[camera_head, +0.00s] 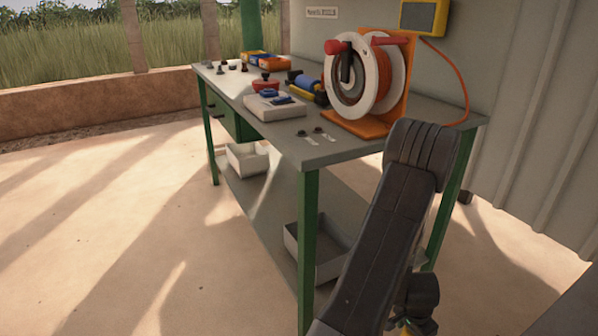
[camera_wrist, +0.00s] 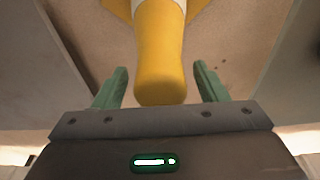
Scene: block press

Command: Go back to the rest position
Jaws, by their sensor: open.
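My gripper (camera_wrist: 161,68) shows in the wrist view with its two green fingers spread well apart. The fingers are open and hold nothing. A rounded yellow shape shows between and beyond them; I cannot tell what it is or how far away it lies. In the head view my dark arm rises from the bottom edge to a bend in front of the workbench's near right corner. My gripper cannot be made out clearly there.
A green-legged workbench (camera_head: 330,152) bears an orange-framed reel (camera_head: 391,72), a pale block press (camera_head: 275,107) and small parts. Grey bins (camera_head: 292,240) sit on its lower shelf. A corrugated wall stands right. Open floor (camera_head: 90,230) lies left.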

